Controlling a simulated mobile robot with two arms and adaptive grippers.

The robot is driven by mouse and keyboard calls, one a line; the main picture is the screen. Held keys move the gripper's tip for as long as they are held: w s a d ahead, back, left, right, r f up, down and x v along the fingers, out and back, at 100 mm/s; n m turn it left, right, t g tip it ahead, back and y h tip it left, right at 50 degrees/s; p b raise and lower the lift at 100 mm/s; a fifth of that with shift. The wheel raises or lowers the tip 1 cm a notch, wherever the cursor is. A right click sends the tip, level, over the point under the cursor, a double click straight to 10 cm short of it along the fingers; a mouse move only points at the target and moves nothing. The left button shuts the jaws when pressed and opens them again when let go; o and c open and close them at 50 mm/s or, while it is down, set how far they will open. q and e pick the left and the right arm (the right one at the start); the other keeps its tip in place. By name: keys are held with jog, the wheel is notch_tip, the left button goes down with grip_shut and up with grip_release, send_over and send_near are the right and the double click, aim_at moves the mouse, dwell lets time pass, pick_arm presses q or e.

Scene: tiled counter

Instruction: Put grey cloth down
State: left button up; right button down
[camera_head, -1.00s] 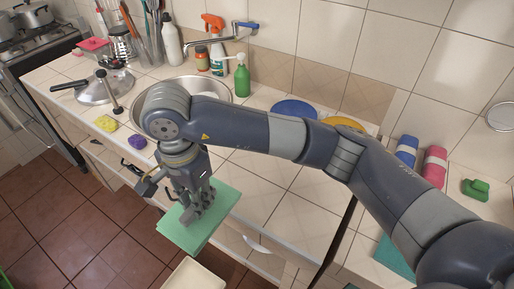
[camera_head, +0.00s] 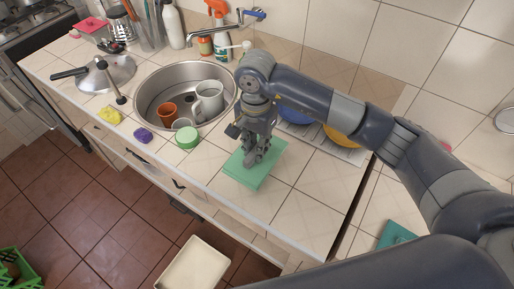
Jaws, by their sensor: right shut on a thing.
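I see no grey cloth; the flat thing at my right gripper (camera_head: 252,158) is a green folded cloth or pad (camera_head: 262,172). My right gripper points down and is shut on the green cloth near its left side, hiding part of it. The cloth lies flat over the tiled counter (camera_head: 300,208), right of the sink; I cannot tell whether it touches the tiles. My left gripper is not in view.
The sink (camera_head: 150,92) holds an orange cup (camera_head: 167,111) and a grey mug (camera_head: 209,97). A dish rack (camera_head: 350,153) stands behind. The counter's front right is clear.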

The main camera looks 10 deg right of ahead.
jog(key=shift+d+f+p, duration=0.15)
jog(key=shift+f+p, duration=0.45)
notch_tip(320, 180, down, 2)
jog(key=shift+w+f+p, duration=0.1)
jog(key=shift+f+p, duration=0.1)
jog(key=shift+p, duration=0.25)
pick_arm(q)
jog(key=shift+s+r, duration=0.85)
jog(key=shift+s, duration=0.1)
